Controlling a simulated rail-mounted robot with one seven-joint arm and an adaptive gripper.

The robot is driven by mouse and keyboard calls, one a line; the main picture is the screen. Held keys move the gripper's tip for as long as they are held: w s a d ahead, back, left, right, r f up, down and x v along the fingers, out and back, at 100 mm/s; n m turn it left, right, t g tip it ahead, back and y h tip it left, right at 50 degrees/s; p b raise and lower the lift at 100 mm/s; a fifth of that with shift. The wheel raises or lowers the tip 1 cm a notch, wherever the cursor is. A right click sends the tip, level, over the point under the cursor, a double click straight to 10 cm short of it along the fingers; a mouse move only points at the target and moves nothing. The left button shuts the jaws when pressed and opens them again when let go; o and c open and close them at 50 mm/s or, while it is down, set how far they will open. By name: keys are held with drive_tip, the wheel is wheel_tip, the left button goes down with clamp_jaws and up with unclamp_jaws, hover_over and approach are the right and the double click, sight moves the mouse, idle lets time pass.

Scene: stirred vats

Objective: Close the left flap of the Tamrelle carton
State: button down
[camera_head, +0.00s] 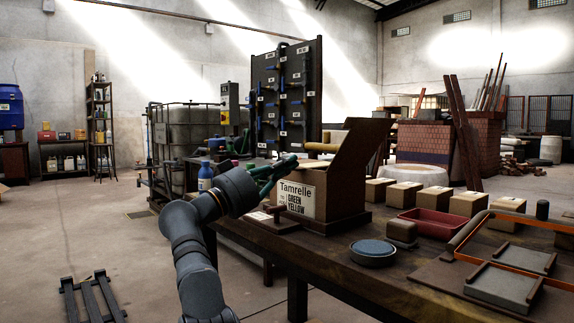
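The Tamrelle carton (342,193) is a brown box with a white label reading "Tamrelle GREEN YELLOW", and it stands on a dark base on the wooden table. Its right flap (362,147) stands up, tilted outward to the right. My gripper (280,172), with green and dark parts, is at the carton's upper left edge, overlapping the label's top left corner in the picture. It hides the left edge, so I cannot tell the left flap's angle or whether the gripper touches it. The finger opening is not clear.
A blue bottle (205,177) stands left of my gripper. Right of the carton are several small brown boxes (404,196), a red tray (437,223), a round dish (373,251) and an orange-edged frame (519,223). The table's front middle (310,252) is clear.

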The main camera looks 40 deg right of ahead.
idle(0.3)
wheel_tip(320, 180, up, 4)
drive_tip(key=p, duration=0.4)
drive_tip(key=b+v, duration=0.3)
drive_tip(key=v, duration=0.7)
drive_tip(key=d+b, duration=0.1)
drive_tip(key=d, duration=0.8)
drive_tip(key=shift+w+d+f, duration=0.2)
drive_tip(key=shift+w+f, duration=0.15)
